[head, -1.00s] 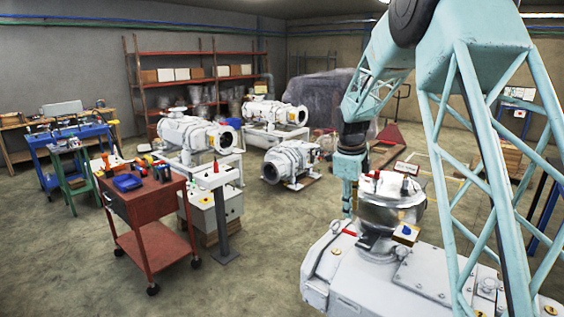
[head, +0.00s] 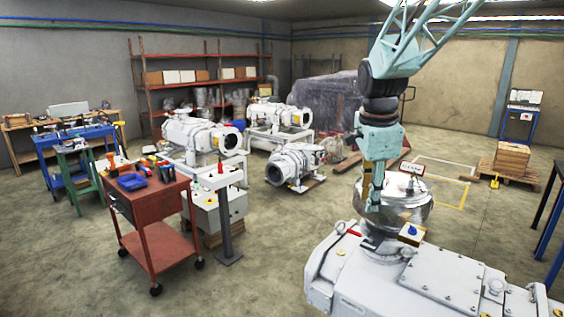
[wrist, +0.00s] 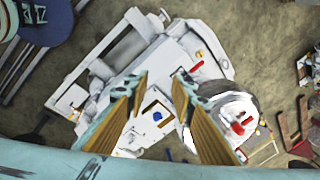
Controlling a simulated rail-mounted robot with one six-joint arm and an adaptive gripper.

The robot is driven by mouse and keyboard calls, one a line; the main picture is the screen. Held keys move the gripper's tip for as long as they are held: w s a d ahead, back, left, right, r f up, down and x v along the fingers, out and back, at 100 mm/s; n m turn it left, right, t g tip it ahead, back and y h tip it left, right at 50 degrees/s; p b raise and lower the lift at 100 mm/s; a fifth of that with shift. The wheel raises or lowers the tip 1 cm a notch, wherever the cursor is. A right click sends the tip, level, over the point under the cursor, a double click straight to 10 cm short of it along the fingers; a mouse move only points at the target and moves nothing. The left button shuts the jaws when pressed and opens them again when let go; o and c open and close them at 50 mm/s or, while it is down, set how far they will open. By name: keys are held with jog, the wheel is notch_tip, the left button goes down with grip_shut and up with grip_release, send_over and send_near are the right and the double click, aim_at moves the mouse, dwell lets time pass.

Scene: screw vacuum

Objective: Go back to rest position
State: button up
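My gripper (head: 372,205) hangs from my light-blue arm in the head view, pointing down in front of the shiny metal flanged cylinder (head: 408,212) on the white machine (head: 425,280). In the wrist view, my gripper (wrist: 160,78) shows two separate yellow-brown fingers with a clear gap and nothing between them. The white machine (wrist: 165,65) lies below, with a small box with a blue knob (wrist: 157,114) seen through the gap. The cylinder's round top with a red item (wrist: 240,123) is right of the fingers. In the head view, the gripper partly hides the cylinder.
A red tool cart (head: 150,208) and a grey-white control box (head: 207,212) stand at left. White pumps (head: 292,163) stand behind. A pallet with boxes (head: 511,158) and a blue-legged table (head: 550,225) are at right. Open floor lies between the cart and the machine.

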jog(key=s+a+r+n+t+b, duration=0.15)
jog(key=s+n, duration=0.45)
jog(key=s, duration=1.1)
jog(key=s+a+r+n+b, duration=0.1)
jog(key=s+r+n, duration=0.2)
jog(key=s+n, duration=0.85)
jog(key=s+f, duration=0.2)
jog(key=s, duration=0.6)
jog(key=s+f+y+b, duration=0.1)
jog(key=s, duration=0.8)
jog(key=shift+a+f, duration=0.4)
jog(key=shift+a, duration=0.05)
